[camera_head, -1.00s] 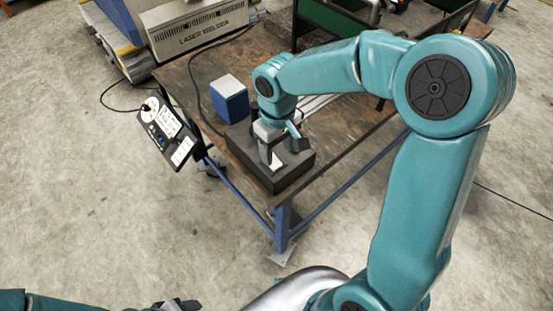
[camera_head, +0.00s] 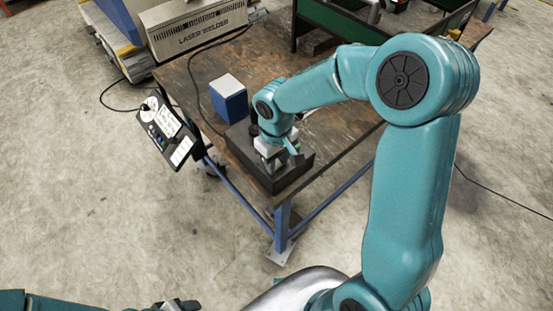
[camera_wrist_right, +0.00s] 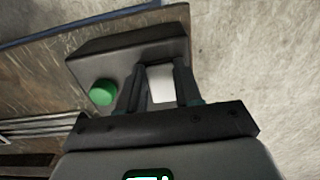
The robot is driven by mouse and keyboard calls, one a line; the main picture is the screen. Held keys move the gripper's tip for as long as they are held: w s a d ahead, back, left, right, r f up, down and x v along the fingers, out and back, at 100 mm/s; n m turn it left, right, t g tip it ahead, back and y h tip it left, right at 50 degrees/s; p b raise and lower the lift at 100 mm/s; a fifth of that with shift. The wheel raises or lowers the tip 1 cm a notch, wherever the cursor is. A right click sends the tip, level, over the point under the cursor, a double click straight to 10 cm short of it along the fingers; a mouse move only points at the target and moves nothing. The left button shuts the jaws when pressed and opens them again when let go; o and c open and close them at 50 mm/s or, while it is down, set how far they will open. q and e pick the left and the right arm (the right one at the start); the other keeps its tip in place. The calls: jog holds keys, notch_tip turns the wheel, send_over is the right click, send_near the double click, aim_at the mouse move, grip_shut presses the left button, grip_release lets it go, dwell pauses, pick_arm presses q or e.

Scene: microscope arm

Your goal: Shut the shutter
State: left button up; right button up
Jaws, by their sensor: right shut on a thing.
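A black box (camera_head: 295,182) sits at the near corner of the worktable. In the right wrist view its top (camera_wrist_right: 125,45) carries a pale block (camera_wrist_right: 162,85) and a round green knob (camera_wrist_right: 103,92). My right gripper (camera_head: 271,165) is down at the box top. In the wrist view its two dark fingers (camera_wrist_right: 160,88) stand on either side of the pale block and are shut on it. I cannot make out any label that names the shutter. My left gripper (camera_head: 175,304) shows only in part at the bottom edge, and its jaws are unclear.
A blue box with a pale top (camera_head: 229,98) stands on the brown table (camera_head: 180,80) behind the black box. A tilted control panel (camera_head: 167,135) hangs beside the table's left edge. A laser welder (camera_head: 198,30) and a green rack (camera_head: 335,25) are at the back.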

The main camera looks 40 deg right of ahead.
jog(key=g+p, duration=0.1)
jog(key=r+g+p, duration=0.1)
jog(key=p, duration=0.1)
jog(key=shift+w+p, duration=0.3)
jog(key=shift+w, duration=0.05)
jog(key=shift+w+f+g+p, duration=0.15)
jog(key=shift+w+g+p, duration=0.1)
jog(key=shift+g+p, duration=0.8)
jog(key=shift+g+b, duration=0.25)
jog(key=shift+b, duration=0.05)
jog(key=o, duration=1.1)
jog(key=shift+c, duration=0.2)
jog(key=v, duration=1.6)
jog(key=shift+a+b, duration=0.3)
jog(key=shift+b, duration=0.1)
